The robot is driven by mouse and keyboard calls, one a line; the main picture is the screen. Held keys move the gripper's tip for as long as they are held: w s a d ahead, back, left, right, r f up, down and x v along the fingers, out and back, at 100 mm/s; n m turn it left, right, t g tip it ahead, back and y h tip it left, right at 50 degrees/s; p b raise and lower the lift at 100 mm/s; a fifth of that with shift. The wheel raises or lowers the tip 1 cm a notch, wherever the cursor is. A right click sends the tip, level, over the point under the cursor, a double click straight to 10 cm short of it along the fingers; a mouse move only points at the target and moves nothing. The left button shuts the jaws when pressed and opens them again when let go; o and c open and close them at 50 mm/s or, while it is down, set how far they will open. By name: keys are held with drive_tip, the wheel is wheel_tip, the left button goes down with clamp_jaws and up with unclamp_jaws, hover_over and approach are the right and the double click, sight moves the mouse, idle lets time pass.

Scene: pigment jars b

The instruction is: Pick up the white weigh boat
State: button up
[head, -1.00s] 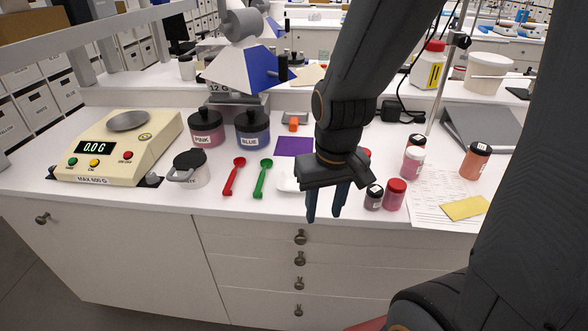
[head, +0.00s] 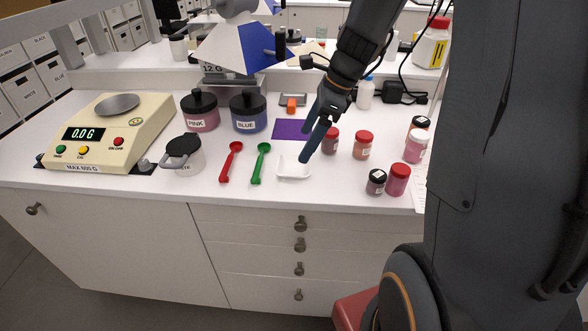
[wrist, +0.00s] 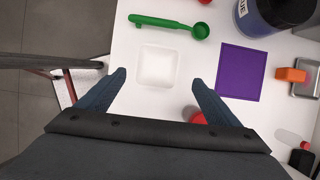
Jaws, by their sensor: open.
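The white weigh boat (head: 293,171) is a small shallow square dish on the white bench top, right of the green scoop. In the wrist view the weigh boat (wrist: 158,67) lies ahead of my fingertips, between their lines. My gripper (head: 307,146) is above the bench at the boat's right side in the head view, with one finger overlapping the boat's edge there. In the wrist view my gripper (wrist: 158,78) has its two blue fingers wide apart with nothing between them. I cannot tell the exact height above the boat.
A green scoop (head: 261,162) and a red scoop (head: 231,161) lie left of the boat. A purple sheet (head: 290,130) lies behind it. Several small jars, including a red-lidded one (head: 363,144), stand to the right. A scale (head: 117,127) sits at the far left.

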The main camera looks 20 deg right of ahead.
sight(291, 170)
drive_tip(key=shift+s+p+x, duration=0.15)
drive_tip(key=shift+p+x, duration=0.25)
drive_tip(key=shift+x, duration=1.55)
drive_tip(key=shift+s+p+x, duration=0.2)
drive_tip(key=shift+p+x, duration=0.15)
drive_tip(key=shift+x, duration=1.55)
drive_tip(key=shift+a, duration=0.1)
drive_tip(key=c, duration=1.1)
